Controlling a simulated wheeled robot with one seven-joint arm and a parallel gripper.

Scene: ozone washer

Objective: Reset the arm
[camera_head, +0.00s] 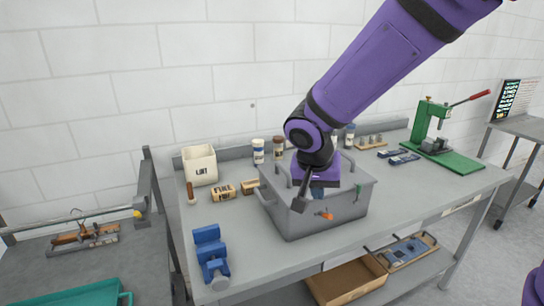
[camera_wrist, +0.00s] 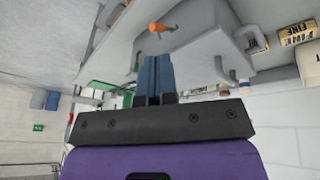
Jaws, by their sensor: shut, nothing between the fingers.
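My gripper (camera_head: 318,193) is at the front of the grey metal washer box (camera_head: 293,222), low over its front edge, with the purple arm reaching down from the upper right. The wrist view shows the two blue fingers (camera_wrist: 155,60) together with nothing between them. They point toward the box (camera_wrist: 205,35), which looks upside down there. An orange knob (camera_head: 326,215) sits on the box's front face; it also shows just beyond the fingertips in the wrist view (camera_wrist: 160,27). I cannot tell whether the fingers touch the box. The arm hides part of the box top.
The box stands on a grey bench (camera_head: 420,190). Around it are a white LINT bin (camera_head: 200,166), small labelled blocks (camera_head: 223,192), jars (camera_head: 258,151), a blue vise (camera_head: 211,253) and a green press (camera_head: 432,130).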

